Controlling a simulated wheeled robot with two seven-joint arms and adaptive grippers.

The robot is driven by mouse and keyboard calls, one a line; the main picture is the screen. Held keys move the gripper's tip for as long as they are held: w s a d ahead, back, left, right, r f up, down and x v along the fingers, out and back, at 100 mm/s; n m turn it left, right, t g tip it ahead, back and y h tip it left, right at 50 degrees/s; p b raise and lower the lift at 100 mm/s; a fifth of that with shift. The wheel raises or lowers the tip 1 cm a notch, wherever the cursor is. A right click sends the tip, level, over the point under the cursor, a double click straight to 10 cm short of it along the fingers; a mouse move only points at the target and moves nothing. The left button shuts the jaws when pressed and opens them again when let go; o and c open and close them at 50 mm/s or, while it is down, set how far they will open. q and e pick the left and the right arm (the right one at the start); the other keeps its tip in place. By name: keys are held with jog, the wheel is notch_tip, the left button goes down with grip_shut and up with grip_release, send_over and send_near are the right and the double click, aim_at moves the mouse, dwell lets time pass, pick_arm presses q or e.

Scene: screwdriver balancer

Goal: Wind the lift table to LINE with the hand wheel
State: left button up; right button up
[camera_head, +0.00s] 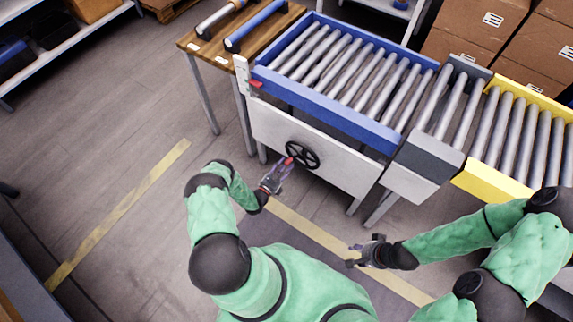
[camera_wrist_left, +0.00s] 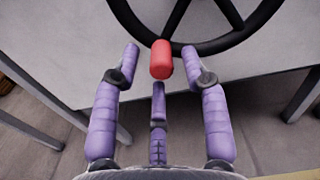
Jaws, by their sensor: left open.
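The lift table (camera_head: 262,76) has a blue frame with steel rollers and a white front panel. The black hand wheel (camera_head: 302,155) is on that panel, and its rim fills the top of the left wrist view (camera_wrist_left: 205,47). The wheel's red handle (camera_wrist_left: 161,59) points toward my left gripper. My left gripper (camera_wrist_left: 165,62) is open, with purple fingers on both sides of the handle and gaps between. A red pointer (camera_head: 256,84) sits by the white post at the table's left corner; no LINE lettering is readable. My right gripper (camera_head: 354,256) hangs away from the table, its opening unclear.
A grey roller section (camera_head: 432,155) and a yellow conveyor (camera_head: 487,185) adjoin the lift table on the right. A wooden bench (camera_head: 205,57) with cylindrical tools stands at its left. Cardboard boxes (camera_head: 480,28) are behind. The floor at left is clear, with yellow tape (camera_head: 120,208).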

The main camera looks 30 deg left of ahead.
pick_arm(q)
jog(key=shift+w+d, duration=0.1)
jog(key=shift+w, duration=0.8)
grip_shut()
jog(key=shift+s, duration=0.1)
